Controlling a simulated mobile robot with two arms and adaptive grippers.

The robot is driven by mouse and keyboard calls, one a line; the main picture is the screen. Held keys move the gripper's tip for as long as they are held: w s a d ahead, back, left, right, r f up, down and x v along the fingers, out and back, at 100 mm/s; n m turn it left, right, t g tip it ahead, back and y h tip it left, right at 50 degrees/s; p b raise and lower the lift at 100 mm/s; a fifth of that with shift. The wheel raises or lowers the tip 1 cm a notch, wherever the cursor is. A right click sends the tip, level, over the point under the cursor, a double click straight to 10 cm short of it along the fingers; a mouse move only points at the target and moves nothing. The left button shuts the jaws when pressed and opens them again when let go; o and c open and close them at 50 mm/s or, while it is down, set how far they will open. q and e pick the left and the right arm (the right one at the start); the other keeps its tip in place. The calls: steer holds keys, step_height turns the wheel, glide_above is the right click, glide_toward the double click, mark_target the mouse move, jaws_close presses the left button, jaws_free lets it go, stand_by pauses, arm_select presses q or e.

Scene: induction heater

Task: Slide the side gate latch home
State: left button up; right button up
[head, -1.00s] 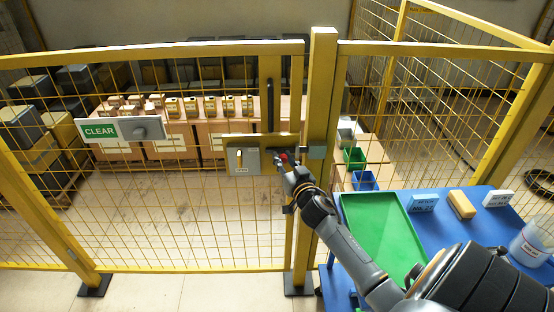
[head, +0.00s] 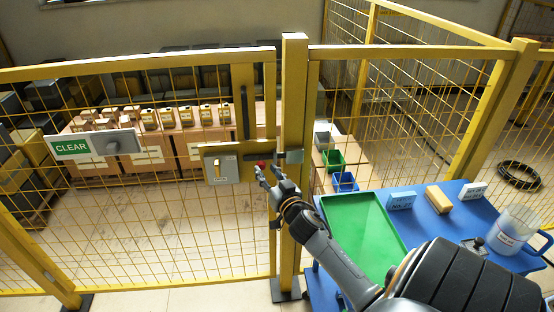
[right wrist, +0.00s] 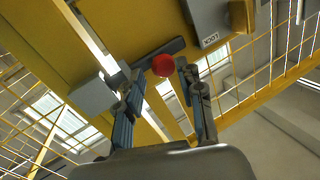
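In the right wrist view, the red knob (right wrist: 163,65) shows on a dark bar (right wrist: 150,53), with the keeper block (right wrist: 93,97) to the left. I cannot tell whether the bar enters the keeper. My right gripper (head: 266,174) is open at the knob. Its fingertips (right wrist: 159,73) stand apart on either side of the knob, without visible grip. My left gripper is out of view.
A green "CLEAR" sign plate (head: 95,144) hangs on the gate. The yellow post (head: 293,110) stands close beside my right gripper. A blue cart (head: 440,230) with a green tray (head: 362,228), small blocks and a white tub (head: 512,230) is at right.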

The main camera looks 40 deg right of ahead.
steer(key=v, duration=0.8)
steer(key=shift+s, duration=0.3)
steer(key=shift+r, duration=0.1)
